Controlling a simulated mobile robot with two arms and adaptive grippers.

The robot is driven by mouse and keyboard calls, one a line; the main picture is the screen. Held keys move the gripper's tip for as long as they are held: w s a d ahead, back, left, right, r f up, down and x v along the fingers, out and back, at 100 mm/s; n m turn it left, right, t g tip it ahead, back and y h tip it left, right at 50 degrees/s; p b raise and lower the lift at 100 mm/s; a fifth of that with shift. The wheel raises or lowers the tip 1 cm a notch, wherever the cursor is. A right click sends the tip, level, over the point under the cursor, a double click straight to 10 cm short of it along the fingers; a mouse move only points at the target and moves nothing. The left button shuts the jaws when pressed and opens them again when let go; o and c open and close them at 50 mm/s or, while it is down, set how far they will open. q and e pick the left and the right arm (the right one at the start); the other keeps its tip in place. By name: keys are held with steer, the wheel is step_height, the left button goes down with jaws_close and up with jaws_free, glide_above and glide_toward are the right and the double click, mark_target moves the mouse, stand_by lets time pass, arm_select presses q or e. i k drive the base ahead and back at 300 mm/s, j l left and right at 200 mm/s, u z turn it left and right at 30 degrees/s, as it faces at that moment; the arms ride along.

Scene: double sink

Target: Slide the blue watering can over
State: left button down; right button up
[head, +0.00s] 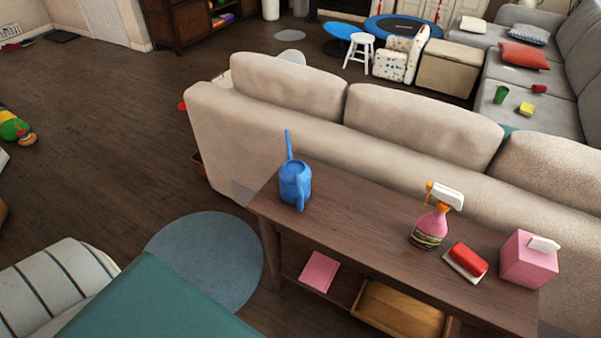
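The blue watering can (294,186) stands upright near the left end of a narrow dark wood console table (355,227). Its long spout points up and away, toward the sofa, and its handle faces the near side. Neither of my grippers shows in the head view. Nothing is touching the watering can.
A pink spray bottle (430,228), a red sponge-like block on a white dish (466,262) and a pink tissue box (527,262) stand on the table's right half. A beige sofa (290,123) backs the table. The tabletop between can and spray bottle is clear.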

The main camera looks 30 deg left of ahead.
mark_target(295, 175)
steer(key=i+j+z, duration=0.15)
steer(key=j, duration=0.55)
steer(key=j+z, duration=0.15)
steer(key=j, duration=0.55)
steer(key=i, duration=0.05)
